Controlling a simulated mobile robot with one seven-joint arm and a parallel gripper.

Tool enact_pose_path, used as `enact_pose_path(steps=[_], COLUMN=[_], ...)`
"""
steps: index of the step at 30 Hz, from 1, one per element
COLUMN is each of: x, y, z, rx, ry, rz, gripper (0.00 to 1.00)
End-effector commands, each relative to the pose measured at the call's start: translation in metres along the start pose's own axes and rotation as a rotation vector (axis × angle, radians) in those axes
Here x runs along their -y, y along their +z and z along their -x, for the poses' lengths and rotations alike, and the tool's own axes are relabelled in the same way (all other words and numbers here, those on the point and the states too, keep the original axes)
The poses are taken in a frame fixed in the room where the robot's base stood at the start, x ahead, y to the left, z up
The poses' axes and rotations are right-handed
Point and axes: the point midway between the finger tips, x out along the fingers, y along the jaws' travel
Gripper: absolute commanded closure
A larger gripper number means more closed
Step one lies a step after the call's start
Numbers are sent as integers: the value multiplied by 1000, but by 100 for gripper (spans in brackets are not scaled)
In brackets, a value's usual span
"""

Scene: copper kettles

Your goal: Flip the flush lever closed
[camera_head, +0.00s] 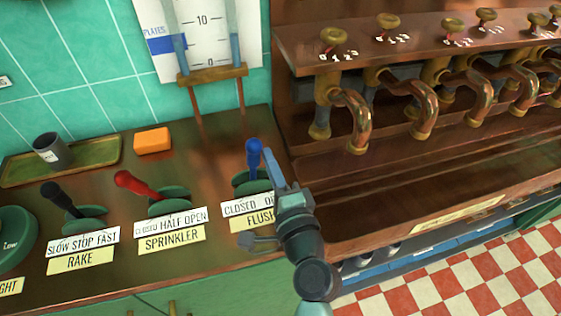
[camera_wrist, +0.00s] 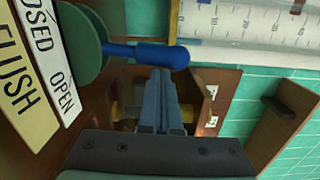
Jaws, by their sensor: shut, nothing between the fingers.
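The flush lever (camera_head: 255,160) has a blue handle on a round green base, behind a "CLOSED" and "OPEN" label (camera_head: 245,206) and a yellow "FLUSH" plate (camera_head: 258,218). In the head view the handle points up, nearly upright, and my arm partly covers the label's right end. My gripper (camera_head: 270,154) is shut and empty just right of the handle, on the OPEN side. In the wrist view the blue handle (camera_wrist: 150,54) lies just past the tips of my closed fingers (camera_wrist: 160,75). I cannot tell whether they touch.
Left of the flush lever stand the red sprinkler lever (camera_head: 137,185) and the black rake lever (camera_head: 62,200). An orange block (camera_head: 152,140) and a tray (camera_head: 105,154) with a dark cup lie behind them. Copper pipes (camera_head: 425,115) and a wooden trough are at the right. A gauge panel (camera_head: 205,30) hangs behind.

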Motion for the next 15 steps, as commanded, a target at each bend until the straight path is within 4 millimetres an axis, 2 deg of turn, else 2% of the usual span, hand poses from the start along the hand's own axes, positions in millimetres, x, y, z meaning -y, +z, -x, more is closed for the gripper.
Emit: enact_pose_path(steps=[6, 15], x=[3, 2], y=[23, 44], z=[-1, -2], rx=[5, 4], ry=[9, 21], rz=[198, 415], gripper=[100, 100])
